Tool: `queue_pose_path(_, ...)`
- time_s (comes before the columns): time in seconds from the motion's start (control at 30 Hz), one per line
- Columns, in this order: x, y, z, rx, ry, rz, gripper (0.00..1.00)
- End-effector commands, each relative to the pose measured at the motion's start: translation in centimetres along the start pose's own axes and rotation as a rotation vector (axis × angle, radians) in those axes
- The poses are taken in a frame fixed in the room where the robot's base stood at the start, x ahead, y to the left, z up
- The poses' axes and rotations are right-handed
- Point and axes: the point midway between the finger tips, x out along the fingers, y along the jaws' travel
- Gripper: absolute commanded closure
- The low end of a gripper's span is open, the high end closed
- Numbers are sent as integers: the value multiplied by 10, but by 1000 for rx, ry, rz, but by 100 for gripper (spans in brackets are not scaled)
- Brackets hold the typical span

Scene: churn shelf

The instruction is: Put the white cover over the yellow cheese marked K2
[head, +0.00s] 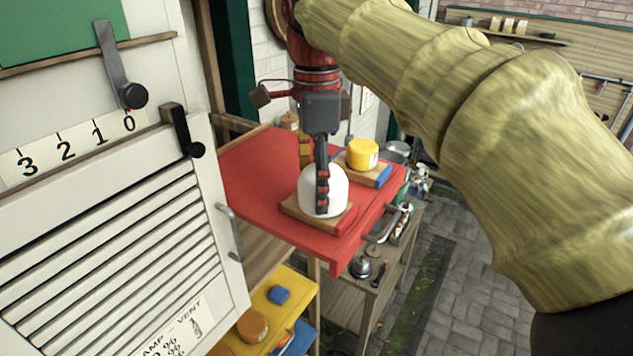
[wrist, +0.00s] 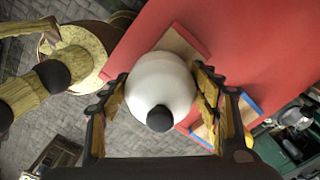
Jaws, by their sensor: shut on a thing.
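The white cover (head: 335,186) is a smooth dome. In the wrist view, the white cover (wrist: 160,82) shows its dark knob towards me. My gripper (head: 322,205) is shut on it, and in the wrist view my gripper's fingers (wrist: 163,85) lie on both sides of the dome. The cover appears at the wooden board with a red end (head: 300,212); I cannot tell whether it touches it. The yellow cheese (head: 360,152) stands uncovered on a blue-ended wooden board (head: 383,175), behind and right of the cover. Its white label is too small to read.
A louvred white door (head: 110,235) stands close on the left. A yellow lower shelf (head: 265,310) holds several objects. Paving (head: 450,270) lies open on the right.

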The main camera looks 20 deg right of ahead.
Motion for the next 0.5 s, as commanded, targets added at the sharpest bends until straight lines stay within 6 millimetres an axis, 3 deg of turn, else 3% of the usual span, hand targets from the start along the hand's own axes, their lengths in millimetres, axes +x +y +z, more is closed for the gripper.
queue_pose_path(0.5,7,0,0,0,0,0,64)
